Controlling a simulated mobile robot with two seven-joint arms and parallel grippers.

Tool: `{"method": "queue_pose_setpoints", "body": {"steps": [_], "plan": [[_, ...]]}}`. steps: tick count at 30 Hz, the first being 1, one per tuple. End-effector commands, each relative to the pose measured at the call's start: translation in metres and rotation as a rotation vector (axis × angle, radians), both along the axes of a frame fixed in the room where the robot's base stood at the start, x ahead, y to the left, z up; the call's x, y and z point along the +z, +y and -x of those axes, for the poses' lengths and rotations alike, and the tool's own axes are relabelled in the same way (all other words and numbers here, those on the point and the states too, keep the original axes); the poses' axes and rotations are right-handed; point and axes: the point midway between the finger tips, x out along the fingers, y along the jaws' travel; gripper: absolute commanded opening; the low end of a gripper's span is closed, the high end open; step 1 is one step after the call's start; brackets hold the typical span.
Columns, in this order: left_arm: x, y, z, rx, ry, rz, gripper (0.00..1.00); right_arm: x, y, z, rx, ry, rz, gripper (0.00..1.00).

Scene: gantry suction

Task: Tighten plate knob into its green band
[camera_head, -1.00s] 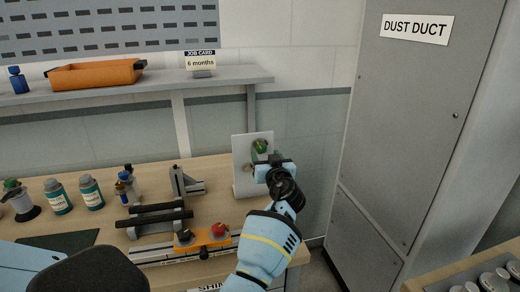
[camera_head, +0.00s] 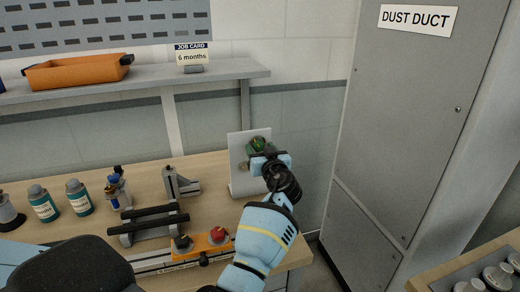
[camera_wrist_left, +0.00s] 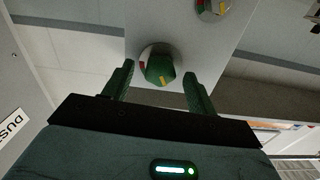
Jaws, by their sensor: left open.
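A light grey upright plate (camera_head: 237,173) stands at the right end of the bench. A green knob (camera_head: 257,144) is on its face, partly hidden by my left gripper (camera_head: 268,158). In the left wrist view the green knob (camera_wrist_left: 160,67) sits between the open fingers of my left gripper (camera_wrist_left: 158,72), with a gap on each side. The knob has a yellow mark, and red shows on the pale dial around it. A second knob (camera_wrist_left: 212,7) with red, green and yellow marks is cut by the top edge. My right gripper is not in view.
An orange fixture (camera_head: 201,243) with a red knob and a dark knob stands at the bench front. A grey cabinet (camera_head: 400,130) rises on the right.

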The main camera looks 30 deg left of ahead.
Motion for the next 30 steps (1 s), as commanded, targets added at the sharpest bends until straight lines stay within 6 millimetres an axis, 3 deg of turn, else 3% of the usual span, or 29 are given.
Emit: {"method": "queue_pose_setpoints", "body": {"steps": [5, 15, 30], "plan": [[-0.0002, -0.0001, 0.0000, 0.000, 0.000, 0.000, 0.56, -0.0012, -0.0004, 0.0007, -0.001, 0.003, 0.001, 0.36], [0.0000, 0.0000, 0.0000, 0.000, 0.000, 0.000, 0.13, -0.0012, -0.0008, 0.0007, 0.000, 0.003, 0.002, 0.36], [0.0001, -0.0003, -0.0005, 0.000, 0.115, -0.099, 0.13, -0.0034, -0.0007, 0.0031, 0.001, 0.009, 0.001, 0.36]]}}
